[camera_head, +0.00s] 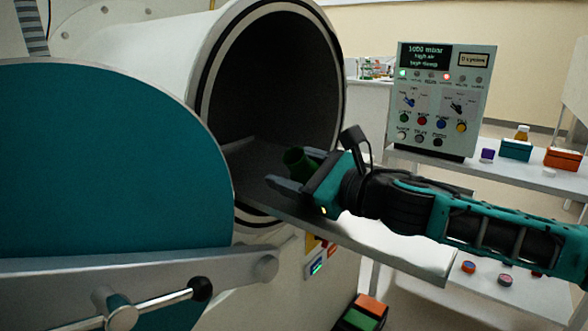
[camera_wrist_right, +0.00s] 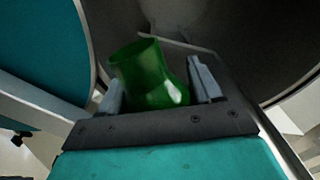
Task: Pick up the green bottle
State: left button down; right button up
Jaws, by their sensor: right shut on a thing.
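The green bottle (camera_head: 297,160) is at the mouth of the round chamber, above the sliding tray (camera_head: 395,247). My right gripper (camera_head: 290,182) reaches in from the right and is shut on the bottle. In the right wrist view the green bottle (camera_wrist_right: 150,76) stands between the two grey fingers of my gripper (camera_wrist_right: 155,88), its open neck tilted up and to the left. Its lower part is hidden behind the gripper body. I cannot tell whether the bottle touches the tray. My left gripper is not in view.
The chamber's round rim (camera_head: 338,95) is close around my right gripper. The open teal door (camera_head: 110,160) fills the left, with a lever handle (camera_head: 200,289). A control panel (camera_head: 440,100) stands behind my right arm, near shelves with small boxes.

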aim_at(297, 156)
jog(key=r, duration=0.2)
jog(key=r+p, duration=0.1)
jog(key=shift+s+a, duration=0.3)
jog(key=shift+s, duration=0.1)
jog(key=s+a, duration=0.3)
jog(key=s, duration=0.2)
jog(key=s+a, duration=0.4)
jog(key=s, duration=0.1)
jog(key=s+a, duration=0.4)
jog(key=s, duration=0.1)
jog(key=shift+s+a+p, duration=0.1)
jog(key=shift+s+p, duration=0.1)
jog(key=shift+p, duration=0.1)
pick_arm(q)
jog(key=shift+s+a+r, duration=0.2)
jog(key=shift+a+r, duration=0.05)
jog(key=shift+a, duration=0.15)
pick_arm(e)
jog(key=m, duration=0.2)
jog(key=shift+r+m+p, duration=0.1)
jog(key=shift+m+p, duration=0.2)
jog(key=shift+p, duration=0.1)
jog(key=m+p, duration=0.1)
jog(key=m, duration=0.2)
jog(key=shift+m, duration=0.7)
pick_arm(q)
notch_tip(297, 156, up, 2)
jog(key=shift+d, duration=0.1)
